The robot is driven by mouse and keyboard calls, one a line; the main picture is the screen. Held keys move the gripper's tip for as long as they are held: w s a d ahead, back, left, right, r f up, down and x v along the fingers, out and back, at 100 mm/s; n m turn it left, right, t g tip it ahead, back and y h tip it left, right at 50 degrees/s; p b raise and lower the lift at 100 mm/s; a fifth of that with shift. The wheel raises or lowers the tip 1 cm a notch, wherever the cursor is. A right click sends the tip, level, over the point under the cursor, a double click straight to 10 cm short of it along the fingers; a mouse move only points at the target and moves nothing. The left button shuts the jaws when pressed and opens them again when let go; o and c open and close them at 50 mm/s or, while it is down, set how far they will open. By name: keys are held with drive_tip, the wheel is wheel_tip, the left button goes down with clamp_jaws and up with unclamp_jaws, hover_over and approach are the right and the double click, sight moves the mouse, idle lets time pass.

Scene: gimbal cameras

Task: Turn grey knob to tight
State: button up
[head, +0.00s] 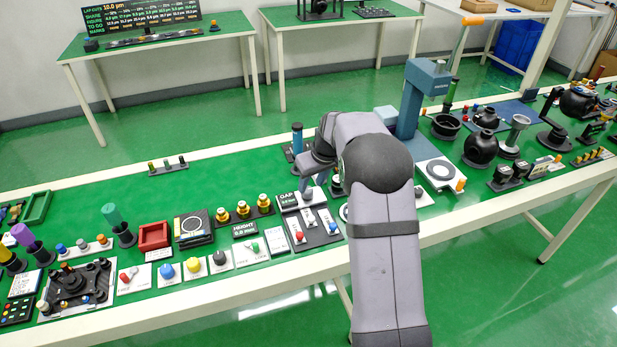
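My gripper (311,184) points down at the workbench, just behind the small display marked GAP (290,199). Its fingertips are small and partly covered by my wrist, so I cannot tell whether they are open or shut. A small grey knob (308,195) shows right below the fingertips, beside the display; whether the gripper touches it cannot be told. A dark round knob (219,258) sits on a white plate farther left, beside a yellow knob (193,265) and a blue knob (166,270). No "tight" marking is legible.
A blue-grey press (410,100) stands to the right. Green bench surface (210,183) is clear at the back left.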

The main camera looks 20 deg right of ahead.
sight(308, 190)
drive_tip(key=shift+w+d+f+p, duration=0.1)
drive_tip(key=shift+w+f+p, duration=0.3)
drive_tip(key=shift+w+f, duration=0.5)
drive_tip(key=shift+w+d+f+p, duration=0.1)
drive_tip(key=shift+w+f+p, duration=0.35)
drive_tip(key=shift+f, duration=0.7)
drive_tip(key=shift+w+f+p, duration=0.3)
drive_tip(key=shift+w+f, duration=0.5)
drive_tip(key=shift+f, duration=0.25)
drive_tip(key=c, duration=0.8)
